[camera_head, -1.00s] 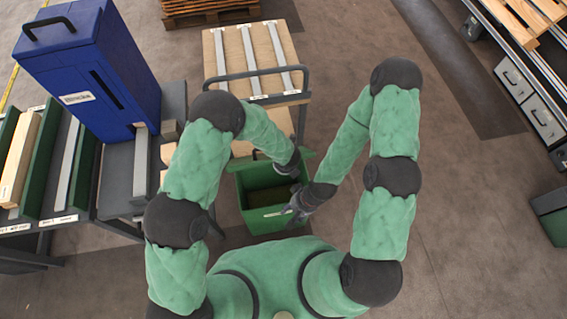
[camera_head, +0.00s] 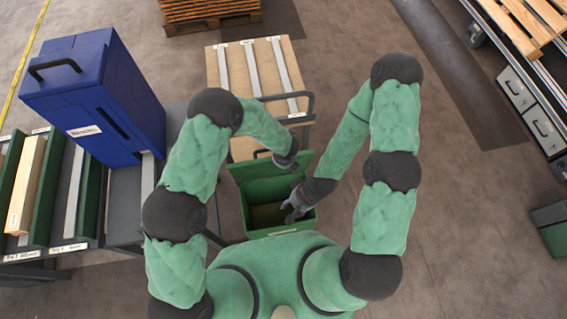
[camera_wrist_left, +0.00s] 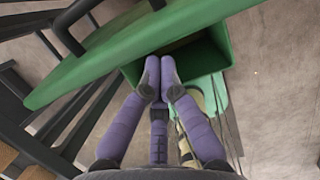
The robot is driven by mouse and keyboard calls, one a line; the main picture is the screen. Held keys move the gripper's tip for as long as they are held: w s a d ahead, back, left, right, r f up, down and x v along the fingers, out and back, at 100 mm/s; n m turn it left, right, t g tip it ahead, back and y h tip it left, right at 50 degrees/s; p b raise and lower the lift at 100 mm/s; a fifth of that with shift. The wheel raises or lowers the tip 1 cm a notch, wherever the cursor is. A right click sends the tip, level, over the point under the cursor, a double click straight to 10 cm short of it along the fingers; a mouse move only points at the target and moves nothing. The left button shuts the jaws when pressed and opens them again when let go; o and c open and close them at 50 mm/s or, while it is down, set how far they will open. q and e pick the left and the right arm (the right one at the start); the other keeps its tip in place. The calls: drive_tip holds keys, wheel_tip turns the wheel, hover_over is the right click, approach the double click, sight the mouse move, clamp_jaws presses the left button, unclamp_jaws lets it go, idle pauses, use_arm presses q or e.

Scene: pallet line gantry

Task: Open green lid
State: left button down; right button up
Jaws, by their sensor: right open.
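The green bin (camera_head: 282,233) stands open in front of me, and I see into it. Its green lid (camera_head: 262,167) is raised at the bin's far side, with a dark handle (camera_head: 262,153) on it. In the left wrist view the lid (camera_wrist_left: 110,62) slants across the upper left. My left gripper (camera_head: 290,166) is at the lid in the head view. In the left wrist view its purple fingers (camera_wrist_left: 161,77) have their tips close together over the bin opening; no held object shows. My right gripper (camera_head: 291,208) is open over the bin opening, near its right side.
A cart with a wooden top and metal bars (camera_head: 255,75) stands just behind the bin. A blue box (camera_head: 105,105) and green trays (camera_head: 30,195) stand on the left bench. Floor to the right is clear up to another green bin (camera_head: 550,225).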

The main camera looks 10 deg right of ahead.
use_arm(q)
drive_tip(key=shift+w+r, duration=0.15)
drive_tip(key=shift+w, duration=0.25)
drive_tip(key=v, duration=1.2)
